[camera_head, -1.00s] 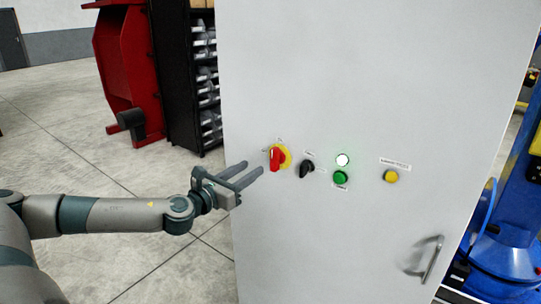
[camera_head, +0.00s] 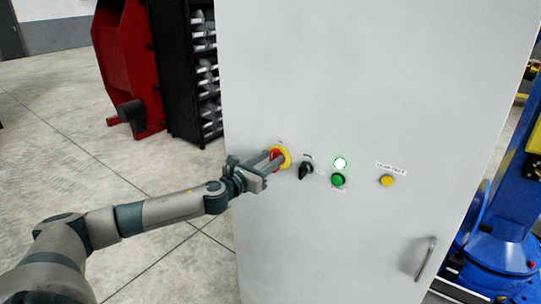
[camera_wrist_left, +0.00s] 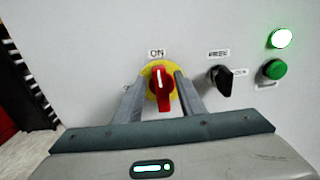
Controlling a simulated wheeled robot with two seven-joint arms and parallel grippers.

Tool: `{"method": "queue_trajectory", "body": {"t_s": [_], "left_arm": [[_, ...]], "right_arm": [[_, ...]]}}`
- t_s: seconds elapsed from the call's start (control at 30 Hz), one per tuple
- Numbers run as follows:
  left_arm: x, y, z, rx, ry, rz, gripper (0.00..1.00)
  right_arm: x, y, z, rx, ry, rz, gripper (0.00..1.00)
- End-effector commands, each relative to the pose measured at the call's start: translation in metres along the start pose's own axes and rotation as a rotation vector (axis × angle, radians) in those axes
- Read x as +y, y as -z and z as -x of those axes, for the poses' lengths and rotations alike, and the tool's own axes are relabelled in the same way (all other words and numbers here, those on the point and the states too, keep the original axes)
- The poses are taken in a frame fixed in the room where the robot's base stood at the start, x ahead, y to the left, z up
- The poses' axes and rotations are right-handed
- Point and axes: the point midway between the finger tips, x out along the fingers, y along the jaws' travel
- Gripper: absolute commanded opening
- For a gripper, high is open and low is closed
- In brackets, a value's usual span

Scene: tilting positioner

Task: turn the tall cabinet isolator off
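The isolator is a red rotary handle (camera_wrist_left: 161,90) on a yellow round plate (camera_wrist_left: 176,72), mounted on the tall grey-white cabinet (camera_head: 360,80). In the left wrist view the handle stands upright, its white mark toward the "ON" label (camera_wrist_left: 157,53). The isolator also shows in the head view (camera_head: 284,156), partly hidden by my gripper. My left gripper (camera_head: 273,163) is at the isolator. In the left wrist view its two fingers (camera_wrist_left: 160,98) stand apart on either side of the handle, with a gap visible on each side. My right gripper is not in view.
Right of the isolator are a black selector knob (camera_head: 306,170), a lit white-green lamp (camera_head: 340,162), a green button (camera_head: 338,180) and a yellow button (camera_head: 387,181). A door handle (camera_head: 426,259) is lower right. A black rack (camera_head: 185,75) stands left behind the cabinet.

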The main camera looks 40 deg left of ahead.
Motion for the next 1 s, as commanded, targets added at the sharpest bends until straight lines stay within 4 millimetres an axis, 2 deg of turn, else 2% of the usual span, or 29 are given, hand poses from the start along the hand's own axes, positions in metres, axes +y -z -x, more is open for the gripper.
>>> {"method": "queue_trajectory", "body": {"t_s": [0.4, 0.43, 0.57, 0.6, 1.0], "left_arm": [[-0.0002, 0.0, -0.0066, 0.0, 0.0, -0.001, 0.36], [-0.0002, 0.0, -0.0066, 0.0, 0.0, -0.001, 0.34], [-0.0002, 0.0, -0.0065, 0.0, 0.0, 0.0, 0.02], [-0.0001, 0.0, -0.0065, 0.0, 0.0, 0.0, 0.0], [0.0006, 0.0005, -0.0065, 0.0, 0.0, 0.038, 0.0]], "right_arm": [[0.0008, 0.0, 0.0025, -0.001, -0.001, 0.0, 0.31], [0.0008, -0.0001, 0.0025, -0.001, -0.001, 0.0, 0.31], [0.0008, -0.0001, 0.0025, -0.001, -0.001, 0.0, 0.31], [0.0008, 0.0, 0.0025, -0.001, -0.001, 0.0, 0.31], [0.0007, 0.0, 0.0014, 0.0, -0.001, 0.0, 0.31]]}}
